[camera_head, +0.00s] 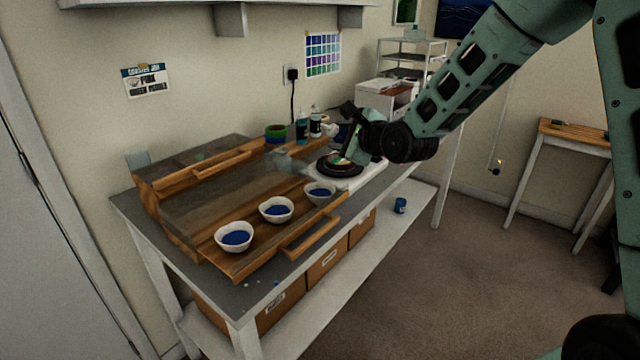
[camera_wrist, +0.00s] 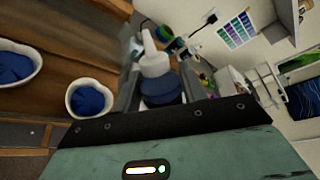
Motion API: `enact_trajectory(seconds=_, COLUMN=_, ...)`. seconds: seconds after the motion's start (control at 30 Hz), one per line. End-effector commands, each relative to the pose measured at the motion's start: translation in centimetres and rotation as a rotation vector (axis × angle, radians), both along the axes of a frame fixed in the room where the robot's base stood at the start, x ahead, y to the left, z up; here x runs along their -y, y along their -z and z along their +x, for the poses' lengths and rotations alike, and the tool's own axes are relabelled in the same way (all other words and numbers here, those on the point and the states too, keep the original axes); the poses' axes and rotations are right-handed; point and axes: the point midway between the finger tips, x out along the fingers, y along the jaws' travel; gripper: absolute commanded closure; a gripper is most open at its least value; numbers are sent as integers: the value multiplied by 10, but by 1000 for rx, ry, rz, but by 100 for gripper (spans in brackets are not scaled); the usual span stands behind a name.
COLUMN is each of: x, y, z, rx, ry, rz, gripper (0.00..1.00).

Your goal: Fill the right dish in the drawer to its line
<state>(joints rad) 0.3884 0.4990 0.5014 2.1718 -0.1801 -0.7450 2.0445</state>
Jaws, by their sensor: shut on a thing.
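The wooden drawer (camera_head: 240,270) is pulled out toward the front of the bench. It holds three white dishes in a row, each with blue resin: left (camera_head: 234,237), middle (camera_head: 276,210) and right (camera_head: 320,192). Their fill lines are too small to make out. My gripper (camera_head: 345,145) is above the bench, behind and right of the right dish. In the wrist view it is shut on a bottle (camera_wrist: 158,88) with a white nozzle and dark blue contents. Two dishes show at the left there, the nearer probably the right dish (camera_wrist: 90,99).
A white device with a round black plate (camera_head: 340,169) stands right of the drawer, below my gripper. Bottles (camera_head: 302,126) and a green-rimmed round tub (camera_head: 275,133) stand at the back. A translucent grey object (camera_head: 281,159) is behind the dishes. A small blue container (camera_head: 400,205) is on the lower shelf.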

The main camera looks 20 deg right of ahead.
Motion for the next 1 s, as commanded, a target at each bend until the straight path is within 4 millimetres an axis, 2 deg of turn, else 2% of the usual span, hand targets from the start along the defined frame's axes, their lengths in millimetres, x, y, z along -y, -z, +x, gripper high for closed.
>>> enact_trajectory(seconds=0.43, x=1, y=-3, z=0, rx=-6, ry=1, rz=72, gripper=75)
enact_trajectory(seconds=0.9, x=1, y=-16, z=0, rx=-40, ry=4, rz=567, gripper=75)
enact_trajectory(seconds=1.0, x=0, y=-17, z=0, rx=-43, ry=0, rz=621, gripper=75)
